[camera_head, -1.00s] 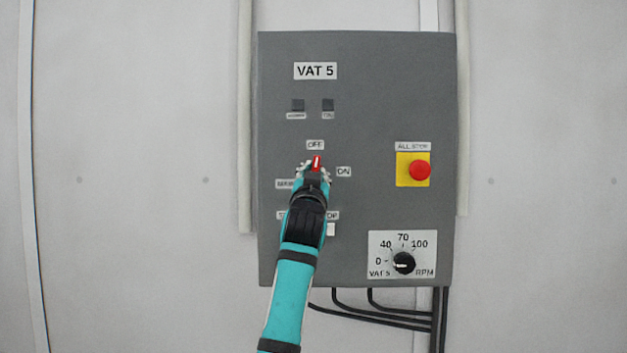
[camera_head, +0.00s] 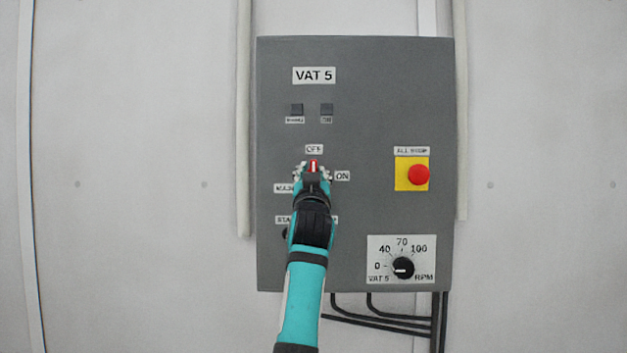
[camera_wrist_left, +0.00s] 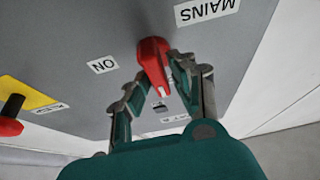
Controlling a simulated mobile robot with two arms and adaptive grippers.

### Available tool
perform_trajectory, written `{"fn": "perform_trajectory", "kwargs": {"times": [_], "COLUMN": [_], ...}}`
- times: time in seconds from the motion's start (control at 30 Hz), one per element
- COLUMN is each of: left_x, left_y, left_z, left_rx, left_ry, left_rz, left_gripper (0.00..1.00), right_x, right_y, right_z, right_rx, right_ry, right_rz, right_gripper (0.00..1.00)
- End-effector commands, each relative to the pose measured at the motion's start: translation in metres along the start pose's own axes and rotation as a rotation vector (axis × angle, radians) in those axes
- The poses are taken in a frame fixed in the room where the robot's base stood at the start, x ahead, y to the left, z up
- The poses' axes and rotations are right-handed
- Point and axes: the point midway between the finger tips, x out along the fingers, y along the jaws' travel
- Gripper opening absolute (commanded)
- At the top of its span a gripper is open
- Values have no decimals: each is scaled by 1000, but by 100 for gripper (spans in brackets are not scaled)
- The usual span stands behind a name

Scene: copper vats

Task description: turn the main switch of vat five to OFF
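The grey vat five panel (camera_head: 357,130) faces me, labelled VAT 5. Its main switch (camera_head: 314,166) has a red handle with a white mark, pointing up towards the OFF label (camera_head: 314,149). The ON label (camera_head: 342,176) is to its right. My left gripper (camera_head: 313,174) is at the switch and hides its lower part. In the left wrist view, which is upside down, the red handle (camera_wrist_left: 153,62) is between the two fingers of my left gripper (camera_wrist_left: 162,75). The fingers are apart, with gaps visible beside the handle. My right gripper is out of view.
A red stop button (camera_head: 418,174) on a yellow plate is right of the switch. A black RPM knob (camera_head: 403,268) is at the lower right. Two small dark indicators (camera_head: 312,110) are above. Cables (camera_head: 385,315) run below the panel. My left arm covers part of the lower controls.

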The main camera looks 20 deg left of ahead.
Motion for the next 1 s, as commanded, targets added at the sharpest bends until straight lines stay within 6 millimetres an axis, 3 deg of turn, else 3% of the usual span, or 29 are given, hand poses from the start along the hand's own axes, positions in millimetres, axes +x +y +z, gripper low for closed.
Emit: {"fn": "perform_trajectory", "kwargs": {"times": [0.1,0.47,0.67,1.0], "left_x": [0,-6,-32,-96], "left_y": [0,2,1,2], "left_z": [3,7,8,7], "left_rx": [2,3,2,2], "left_ry": [-7,-12,-13,-12], "left_rz": [0,1,1,2], "left_gripper": [38,38,38,38], "right_x": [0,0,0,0], "right_y": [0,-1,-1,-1], "right_z": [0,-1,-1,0], "right_rx": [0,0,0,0], "right_ry": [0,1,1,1], "right_rz": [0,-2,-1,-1], "right_gripper": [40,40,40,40]}}
